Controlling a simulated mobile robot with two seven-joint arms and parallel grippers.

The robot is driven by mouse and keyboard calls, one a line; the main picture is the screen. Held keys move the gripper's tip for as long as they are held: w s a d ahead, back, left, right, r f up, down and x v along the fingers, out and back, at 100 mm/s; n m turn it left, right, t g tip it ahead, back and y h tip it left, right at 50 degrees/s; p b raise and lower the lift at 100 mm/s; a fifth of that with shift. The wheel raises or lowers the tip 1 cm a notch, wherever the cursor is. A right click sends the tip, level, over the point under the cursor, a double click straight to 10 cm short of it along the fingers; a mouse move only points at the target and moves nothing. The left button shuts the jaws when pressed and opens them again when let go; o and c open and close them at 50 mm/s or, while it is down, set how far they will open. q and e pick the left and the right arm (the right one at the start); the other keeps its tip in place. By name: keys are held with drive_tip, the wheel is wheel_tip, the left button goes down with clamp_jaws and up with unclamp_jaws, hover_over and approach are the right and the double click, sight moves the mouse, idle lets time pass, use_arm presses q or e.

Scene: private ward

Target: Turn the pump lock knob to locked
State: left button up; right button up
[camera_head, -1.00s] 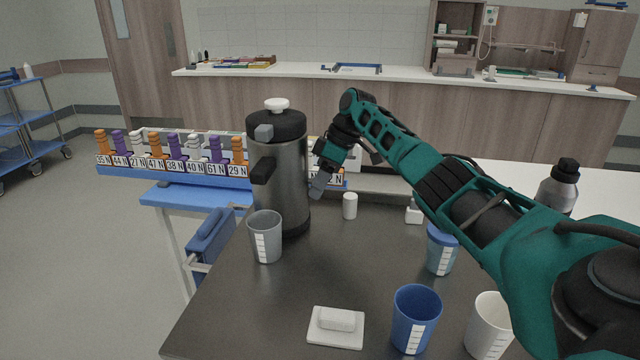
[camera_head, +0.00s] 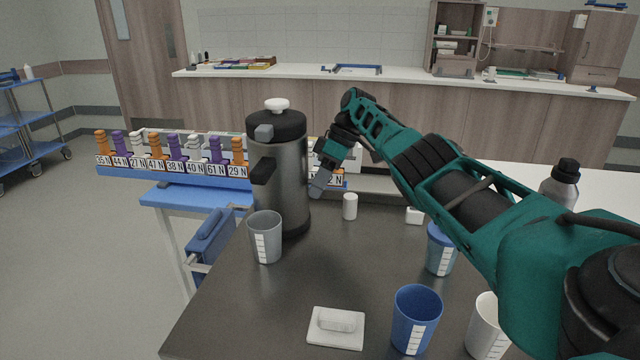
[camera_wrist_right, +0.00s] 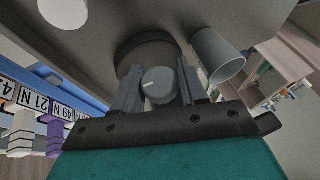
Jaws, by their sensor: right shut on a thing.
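The pump pot (camera_head: 281,185) is a tall dark grey cylinder with a black lid, a white top button (camera_head: 277,104) and a side handle. It stands upright at the table's far left part. My right gripper (camera_head: 318,187) is low at the pot's right side. In the right wrist view the round grey lock knob (camera_wrist_right: 158,86), with a short white mark on its face, sits between the two fingers (camera_wrist_right: 158,92). The gripper is shut on the knob. In the head view the knob is hidden. My left gripper is not in view.
A grey cup (camera_head: 265,238) stands in front of the pot. A small white cylinder (camera_head: 350,206) stands right of my gripper. Blue cups (camera_head: 415,318), a white cup (camera_head: 487,325) and a white dish with a bar (camera_head: 336,328) are nearer. The numbered rack (camera_head: 170,176) is behind left.

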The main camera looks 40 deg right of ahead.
drive_tip(key=shift+s+f, duration=0.1)
drive_tip(key=shift+f, duration=0.05)
drive_tip(key=o, duration=1)
drive_tip(key=shift+t+h, duration=0.4)
drive_tip(key=shift+h, duration=0.1)
